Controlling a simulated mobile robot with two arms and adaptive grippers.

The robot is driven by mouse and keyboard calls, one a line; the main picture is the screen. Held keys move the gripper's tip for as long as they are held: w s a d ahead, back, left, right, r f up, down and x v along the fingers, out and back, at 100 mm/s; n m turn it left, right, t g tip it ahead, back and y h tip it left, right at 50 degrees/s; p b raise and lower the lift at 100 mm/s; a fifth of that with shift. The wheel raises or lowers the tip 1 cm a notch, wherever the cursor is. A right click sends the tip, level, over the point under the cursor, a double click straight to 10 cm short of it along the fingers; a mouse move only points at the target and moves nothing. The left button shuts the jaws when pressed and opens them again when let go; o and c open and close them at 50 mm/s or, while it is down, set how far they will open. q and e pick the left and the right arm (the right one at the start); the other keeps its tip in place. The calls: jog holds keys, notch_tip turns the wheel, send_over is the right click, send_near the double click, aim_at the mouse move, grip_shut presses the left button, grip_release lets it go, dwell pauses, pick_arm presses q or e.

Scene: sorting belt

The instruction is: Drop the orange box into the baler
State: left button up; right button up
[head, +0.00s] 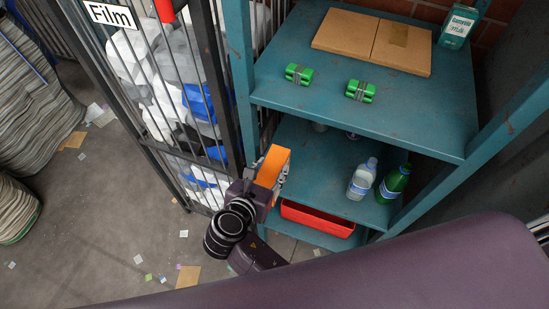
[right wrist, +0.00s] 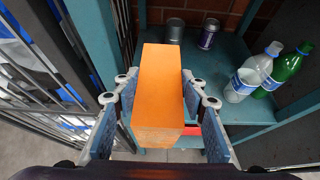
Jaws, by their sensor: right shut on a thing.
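The orange box (head: 273,164) is held by my right gripper (head: 271,180) in front of the teal shelf, beside the film cage. In the right wrist view the orange box (right wrist: 160,85) sits between the two fingers of the right gripper (right wrist: 163,92), which are shut on its sides. Its far end points toward the shelf. I cannot make out a baler in either view. My left gripper is not in view.
The teal shelf (head: 285,90) holds green packs (head: 299,74), flat cardboard (head: 345,35), a clear bottle (head: 362,179), a green bottle (head: 393,183) and a red tray (head: 317,218). The barred cage with a Film sign (head: 111,15) is close on the left. Open floor (head: 95,215) lies farther left.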

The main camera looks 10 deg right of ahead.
jog(key=s+a, duration=0.8)
jog(key=s, duration=0.4)
jog(key=shift+s+a, duration=0.2)
jog(key=shift+a, duration=0.15)
jog(key=shift+w, duration=0.1)
jog(key=w+d, duration=0.7)
jog(key=w, duration=0.4)
jog(key=shift+w+d, duration=0.3)
jog(key=shift+d, duration=0.1)
